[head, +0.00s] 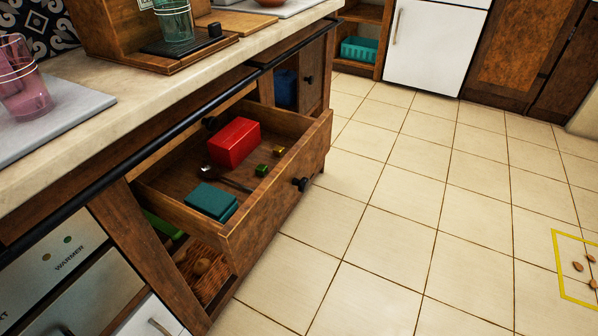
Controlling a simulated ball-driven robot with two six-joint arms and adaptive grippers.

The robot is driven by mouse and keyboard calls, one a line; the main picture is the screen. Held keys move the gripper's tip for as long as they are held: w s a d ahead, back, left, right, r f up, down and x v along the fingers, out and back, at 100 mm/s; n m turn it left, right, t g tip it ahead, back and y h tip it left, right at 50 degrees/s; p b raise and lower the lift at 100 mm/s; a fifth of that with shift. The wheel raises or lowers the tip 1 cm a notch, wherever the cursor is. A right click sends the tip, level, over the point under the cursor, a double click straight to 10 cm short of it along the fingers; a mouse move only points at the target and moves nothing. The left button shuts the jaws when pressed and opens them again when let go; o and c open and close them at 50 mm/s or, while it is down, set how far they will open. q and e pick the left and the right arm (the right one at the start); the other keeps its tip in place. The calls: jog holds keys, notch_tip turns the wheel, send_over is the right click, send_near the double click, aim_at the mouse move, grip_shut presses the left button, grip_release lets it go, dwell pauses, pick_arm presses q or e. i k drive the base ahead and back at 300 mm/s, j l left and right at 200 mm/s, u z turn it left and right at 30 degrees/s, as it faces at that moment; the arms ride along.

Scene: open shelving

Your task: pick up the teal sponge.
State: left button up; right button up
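The teal sponge (211,201) lies flat in the near left corner of an open wooden drawer (262,210). It looks like a flat rectangular block, with its top and one edge showing. Nothing covers it. Neither of my grippers shows in the head view.
The drawer also holds a red box (236,142), a dark spoon-like utensil (228,179) and small green and yellow cubes (262,170). A black rail (190,130) runs along the counter edge (150,108) above the drawer. The tiled floor (400,200) to the right is mostly clear.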

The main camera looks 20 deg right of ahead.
aim_at(216, 204)
jog(key=u, duration=2.25)
jog(key=z, duration=2.35)
jog(key=l+u, duration=0.1)
jog(key=u, duration=0.65)
jog(key=l+u, duration=0.7)
jog(key=l, duration=0.2)
jog(key=l+u, duration=0.35)
jog(key=l, duration=0.1)
